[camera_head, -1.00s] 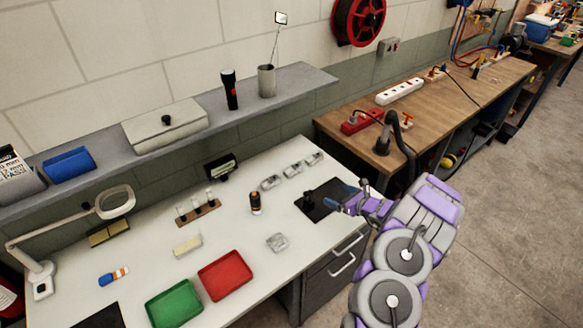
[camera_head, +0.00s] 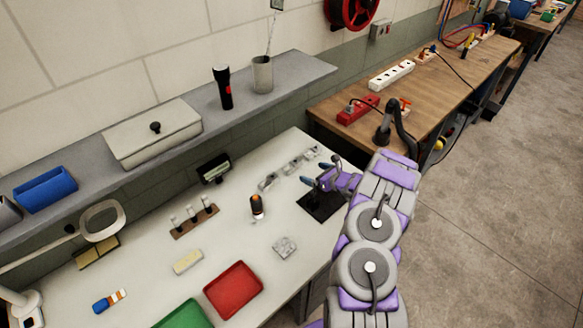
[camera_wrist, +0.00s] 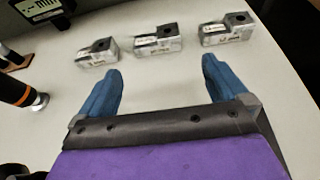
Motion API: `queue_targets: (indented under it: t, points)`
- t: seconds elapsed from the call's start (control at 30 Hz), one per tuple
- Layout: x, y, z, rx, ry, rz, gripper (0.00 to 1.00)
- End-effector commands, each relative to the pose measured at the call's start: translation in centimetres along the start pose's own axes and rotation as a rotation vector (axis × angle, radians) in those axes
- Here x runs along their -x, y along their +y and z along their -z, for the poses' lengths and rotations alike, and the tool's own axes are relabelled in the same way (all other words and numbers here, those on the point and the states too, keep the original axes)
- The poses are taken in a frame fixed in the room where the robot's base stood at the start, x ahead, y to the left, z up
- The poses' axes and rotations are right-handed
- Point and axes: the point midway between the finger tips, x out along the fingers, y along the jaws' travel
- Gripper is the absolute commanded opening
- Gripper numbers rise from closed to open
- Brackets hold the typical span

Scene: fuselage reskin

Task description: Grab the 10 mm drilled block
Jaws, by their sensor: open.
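Three small grey metal blocks with dark holes on top stand in a row on the white bench. In the wrist view they are the left block (camera_wrist: 97,54), the middle block (camera_wrist: 158,41) and the right block (camera_wrist: 228,30). The head view shows them too, as the left (camera_head: 267,182), middle (camera_head: 294,165) and right block (camera_head: 312,152). Their labels are too small to read, so I cannot tell which is 10 mm. My gripper (camera_wrist: 162,70) is open and empty, its blue fingers (camera_head: 322,173) just short of the row, with the middle block ahead between them.
A black mat (camera_head: 322,207) lies below my gripper. A black-and-orange tool (camera_head: 257,207) stands left of the blocks, and a small display (camera_head: 213,168) stands behind. A grey plate (camera_head: 285,247) and a red tray (camera_head: 233,289) lie nearer. The shelf (camera_head: 290,78) overhangs the back.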

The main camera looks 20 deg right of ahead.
Motion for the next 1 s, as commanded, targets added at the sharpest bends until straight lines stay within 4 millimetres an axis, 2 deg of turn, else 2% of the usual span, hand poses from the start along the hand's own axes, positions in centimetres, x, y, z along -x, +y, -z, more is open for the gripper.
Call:
queue_targets:
  t: [0.1, 0.3, 0.67, 1.0]
  points:
    - [-2.5, 0.3, 0.1, 0.005, 0.001, -0.004, 1.0]
    - [-6.0, 0.3, 0.1, 0.004, 0.001, -0.001, 1.0]
    - [-8.4, 0.1, -0.2, 0.003, -0.001, -0.001, 1.0]
    - [-12.2, 0.4, -0.4, 0.003, 0.0, -0.001, 1.0]
